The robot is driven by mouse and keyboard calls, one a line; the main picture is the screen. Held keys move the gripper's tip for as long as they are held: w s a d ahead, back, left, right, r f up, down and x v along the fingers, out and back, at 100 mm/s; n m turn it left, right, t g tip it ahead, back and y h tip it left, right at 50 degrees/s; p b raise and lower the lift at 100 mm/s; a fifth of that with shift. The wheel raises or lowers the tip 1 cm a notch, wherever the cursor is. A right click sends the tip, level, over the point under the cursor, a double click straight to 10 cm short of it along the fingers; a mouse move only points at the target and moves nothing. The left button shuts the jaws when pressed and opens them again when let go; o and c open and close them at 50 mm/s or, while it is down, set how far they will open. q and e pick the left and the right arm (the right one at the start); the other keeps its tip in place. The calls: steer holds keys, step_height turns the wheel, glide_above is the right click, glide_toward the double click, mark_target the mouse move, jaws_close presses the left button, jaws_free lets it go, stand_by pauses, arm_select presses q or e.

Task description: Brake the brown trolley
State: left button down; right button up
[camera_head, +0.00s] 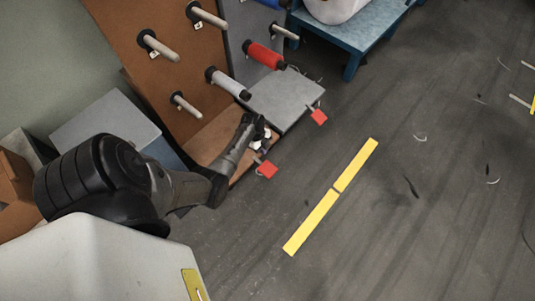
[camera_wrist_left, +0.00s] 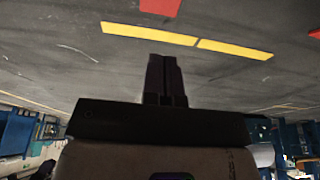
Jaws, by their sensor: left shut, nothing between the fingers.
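The brown trolley (camera_head: 165,75) stands at the upper left in the head view, with an upright board of pegs over a low brown base (camera_head: 208,146). A red brake pedal (camera_head: 268,169) sticks out low at its front right corner. My left gripper (camera_head: 262,134) is in front of the base, close to this pedal and apart from it in the picture. Its fingers are shut and empty in the left wrist view (camera_wrist_left: 166,76). A red patch (camera_wrist_left: 160,7) shows at the top edge of that view. My right gripper is not in view.
A grey trolley (camera_head: 288,100) stands right beside the brown one, with its own red pedal (camera_head: 319,116). Spools sit on some pegs. A blue table (camera_head: 365,25) is at the top.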

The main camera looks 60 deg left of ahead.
arm_select(q)
steer(key=b, duration=0.8)
glide_above(269, 170)
steer(key=f, duration=0.7)
steer(key=a+f, duration=0.1)
steer(key=f, duration=0.3)
steer(key=shift+s+f+b, duration=0.1)
steer(key=shift+f+b, duration=1.2)
